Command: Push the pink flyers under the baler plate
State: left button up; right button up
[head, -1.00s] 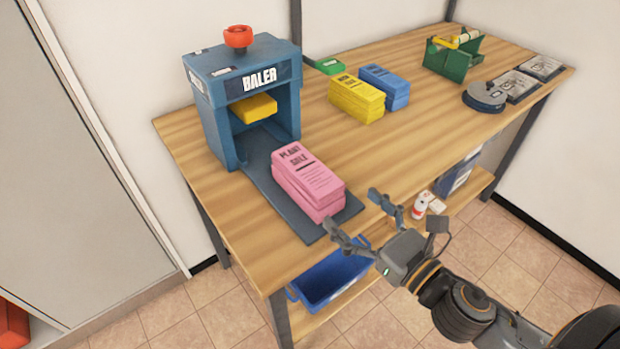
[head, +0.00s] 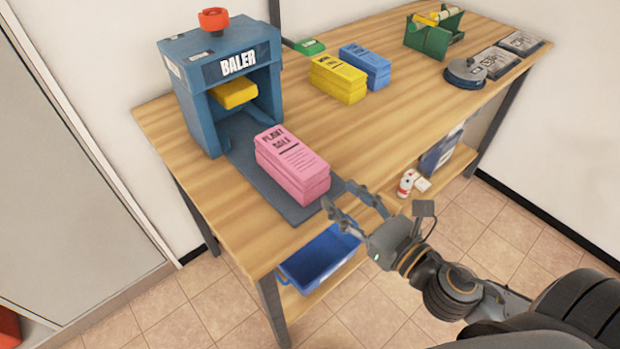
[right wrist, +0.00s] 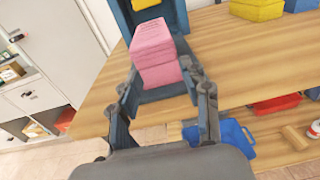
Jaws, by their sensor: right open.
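The pink flyers (head: 292,165) lie in a stack on the dark feed plate (head: 262,186) in front of the blue baler (head: 187,95). The yellow baler plate (head: 234,94) is raised inside the baler's opening, and the stack is outside, in line with it. My right gripper (head: 340,195) is open at the near end of the stack, its fingers pointing towards it. In the right wrist view the pink flyers (right wrist: 155,54) show just beyond the two spread fingers (right wrist: 163,92). I cannot tell whether they touch. My left gripper is not in view.
Yellow (head: 338,79) and blue (head: 366,66) flyer stacks stand further back on the wooden table (head: 400,105). A green caddy (head: 432,38) and a grey round object (head: 466,73) are at the far right. A blue bin (head: 318,258) sits on the lower shelf.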

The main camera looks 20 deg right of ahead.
aim_at(317, 192)
jog(key=shift+h, duration=0.7)
jog(key=s+d+f, duration=0.2)
jog(key=s+f, duration=0.1)
jog(key=s+d+f, duration=0.1)
jog(key=s, duration=0.1)
jog(key=shift+s+d+f, duration=0.1)
jog(key=shift+f, duration=0.15)
grip_shut()
jog(key=s+y, duration=0.2)
jog(key=s, duration=0.3)
jog(key=x, duration=0.4)
jog(key=r+p+x, duration=0.1)
jog(key=x, duration=0.3)
jog(key=p+x, duration=0.1)
jog(key=x, duration=0.3)
jog(key=shift+w+a+r, duration=0.2)
jog(key=shift+a+r, duration=0.05)
jog(key=shift+r, duration=0.1)
jog(key=shift+p+x, duration=0.5)
jog(key=shift+x, duration=0.55)
jog(key=shift+f, duration=0.2)
